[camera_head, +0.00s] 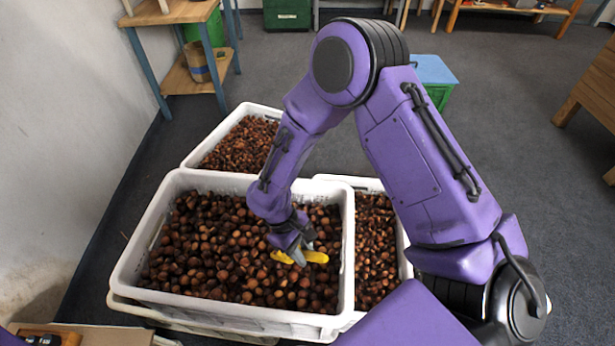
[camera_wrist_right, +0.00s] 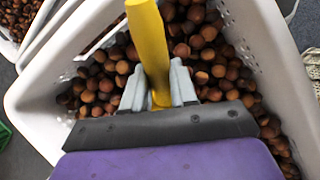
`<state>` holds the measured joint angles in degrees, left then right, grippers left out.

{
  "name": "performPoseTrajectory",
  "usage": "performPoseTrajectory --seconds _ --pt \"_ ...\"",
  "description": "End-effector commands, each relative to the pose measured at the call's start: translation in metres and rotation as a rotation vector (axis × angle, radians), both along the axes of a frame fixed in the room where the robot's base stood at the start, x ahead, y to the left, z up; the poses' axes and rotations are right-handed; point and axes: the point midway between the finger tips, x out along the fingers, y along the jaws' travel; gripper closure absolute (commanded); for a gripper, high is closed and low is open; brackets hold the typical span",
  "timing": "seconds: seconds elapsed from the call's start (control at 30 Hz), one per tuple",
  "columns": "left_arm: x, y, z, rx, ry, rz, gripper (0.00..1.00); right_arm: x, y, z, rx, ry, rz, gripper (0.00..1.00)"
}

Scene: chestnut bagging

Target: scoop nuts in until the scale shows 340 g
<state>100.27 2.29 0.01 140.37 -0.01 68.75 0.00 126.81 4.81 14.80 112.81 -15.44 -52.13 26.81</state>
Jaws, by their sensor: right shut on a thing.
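A white crate (camera_head: 128,262) full of brown chestnuts (camera_head: 205,250) stands in the middle of the head view. My right gripper (camera_head: 298,248) is over the right part of this crate, low above the nuts. It is shut on a yellow scoop (camera_head: 316,257), which also shows in the right wrist view (camera_wrist_right: 149,40), rising between the two grey fingers. Only part of the scoop shows in either view; whether it holds nuts cannot be told. In the right wrist view chestnuts (camera_wrist_right: 103,85) lie under the gripper. My left gripper is not in view. No scale or bag can be made out.
A second white crate of nuts (camera_head: 187,158) stands behind, and a third (camera_head: 403,240) stands at the right, partly behind my arm. A wooden table with blue legs (camera_head: 152,75) is at the back left. A blue-topped green box (camera_head: 436,70) stands behind my arm. Grey floor is free at the right.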

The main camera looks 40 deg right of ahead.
Motion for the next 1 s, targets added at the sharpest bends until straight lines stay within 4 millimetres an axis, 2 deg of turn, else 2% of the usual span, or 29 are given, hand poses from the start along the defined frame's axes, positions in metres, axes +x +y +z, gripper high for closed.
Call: performPoseTrajectory --seconds 0.03,0.33,0.77,0.97,1.0 --pt "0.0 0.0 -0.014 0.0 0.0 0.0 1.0 0.004 0.001 -0.012 0.003 -0.007 0.0 1.0" --pt "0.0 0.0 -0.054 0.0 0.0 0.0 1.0 0.025 0.009 -0.039 0.019 -0.05 0.0 1.0" --pt "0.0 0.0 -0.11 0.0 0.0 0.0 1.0 0.06 0.023 -0.06 0.07 -0.178 0.001 1.0" --pt "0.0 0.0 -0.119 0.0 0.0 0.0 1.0 0.081 0.031 -0.063 0.139 -0.359 0.001 1.0" --pt "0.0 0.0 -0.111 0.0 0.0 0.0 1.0 0.077 0.029 -0.051 0.156 -0.405 0.002 1.0"
